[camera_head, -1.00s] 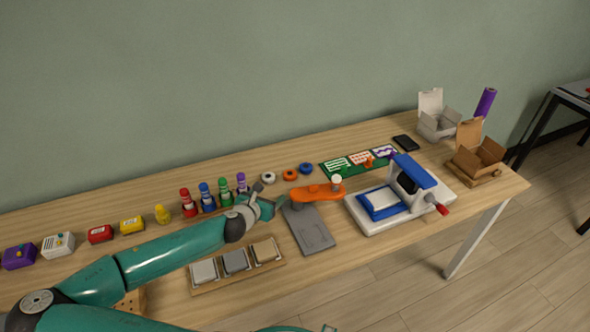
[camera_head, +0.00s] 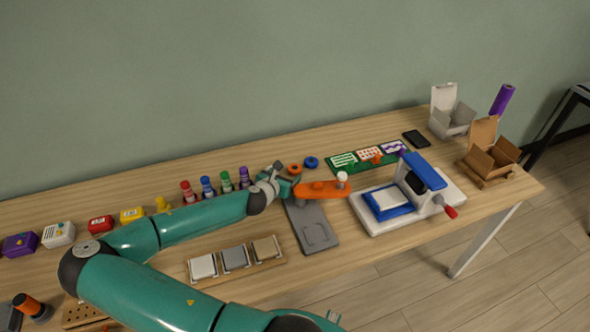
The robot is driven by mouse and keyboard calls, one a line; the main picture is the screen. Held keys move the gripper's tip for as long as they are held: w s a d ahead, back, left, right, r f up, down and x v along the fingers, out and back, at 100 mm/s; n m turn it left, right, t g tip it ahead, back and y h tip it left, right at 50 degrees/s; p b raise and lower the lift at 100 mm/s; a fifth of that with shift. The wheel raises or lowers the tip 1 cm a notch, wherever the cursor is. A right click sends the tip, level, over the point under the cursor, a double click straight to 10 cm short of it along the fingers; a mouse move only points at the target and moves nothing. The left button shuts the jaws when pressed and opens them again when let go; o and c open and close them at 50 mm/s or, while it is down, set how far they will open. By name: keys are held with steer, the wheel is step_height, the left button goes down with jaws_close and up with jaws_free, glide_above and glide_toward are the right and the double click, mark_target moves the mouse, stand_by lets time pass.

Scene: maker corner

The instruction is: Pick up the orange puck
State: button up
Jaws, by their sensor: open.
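The orange puck (camera_head: 295,168) is a small ring-shaped disc lying flat on the table near the back middle. A blue puck (camera_head: 311,162) lies just to its right. My gripper (camera_head: 279,168) is open, with its fingers just left of the orange puck. I cannot tell whether they touch it. My gripper covers the spot where a white puck lay, and that puck is hidden now.
A green board (camera_head: 343,171) with cards lies to the right. Colored bottles (camera_head: 207,187) stand to the left. A blue-and-white press (camera_head: 378,218) stands further right.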

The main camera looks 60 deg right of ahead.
mark_target(293, 170)
steer(key=x, duration=0.6)
steer(key=shift+d+f, duration=0.1)
steer(key=shift+f, duration=0.15)
steer(key=shift+r, duration=0.1)
steer(key=c, duration=1.1)
steer(key=shift+o, duration=0.2)
steer(key=shift+r, duration=0.1)
